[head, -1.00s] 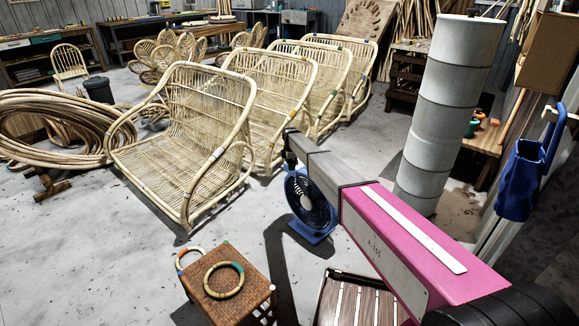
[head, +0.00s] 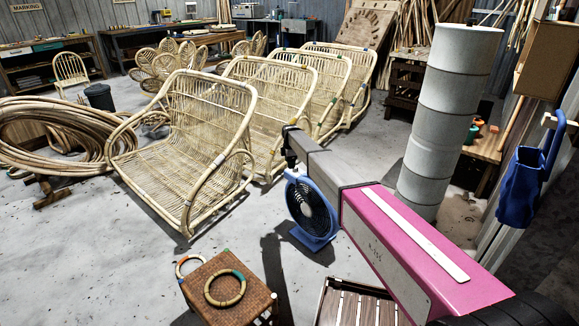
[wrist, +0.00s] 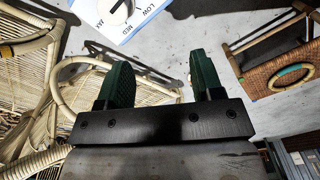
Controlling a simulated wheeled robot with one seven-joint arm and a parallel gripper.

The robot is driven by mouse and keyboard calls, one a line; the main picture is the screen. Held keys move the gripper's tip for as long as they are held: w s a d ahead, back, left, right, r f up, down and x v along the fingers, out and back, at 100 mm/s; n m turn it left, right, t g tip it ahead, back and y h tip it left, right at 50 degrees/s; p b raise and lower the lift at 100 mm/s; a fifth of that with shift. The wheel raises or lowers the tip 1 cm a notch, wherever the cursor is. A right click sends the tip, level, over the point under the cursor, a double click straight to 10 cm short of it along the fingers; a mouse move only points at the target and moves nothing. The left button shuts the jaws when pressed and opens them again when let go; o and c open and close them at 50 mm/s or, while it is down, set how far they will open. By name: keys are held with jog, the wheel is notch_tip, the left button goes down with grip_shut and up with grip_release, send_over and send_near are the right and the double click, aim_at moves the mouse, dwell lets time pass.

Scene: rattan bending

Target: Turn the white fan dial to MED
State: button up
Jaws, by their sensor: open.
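The blue fan (head: 312,212) stands on the floor in the head view, with my arm reaching over it. In the wrist view, the white fan dial (wrist: 118,8) is at the top edge on a pale panel with a blue rim. The panel lies beyond the fingertips, up and to the left. The fingers are not clear in the head view.
Rattan chair frames (head: 190,140) stand left of and behind the fan. A woven stool (head: 207,305) with rings is at front left, and a slatted wooden piece (head: 350,305) at front. A tall grey column (head: 450,120) stands right. Bare floor lies around the fan.

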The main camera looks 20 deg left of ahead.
notch_tip(320, 180, up, 6)
dwell(0.9)
dwell(0.4)
notch_tip(320, 180, up, 11)
dwell(0.5)
jog(key=shift+d+f, duration=0.1)
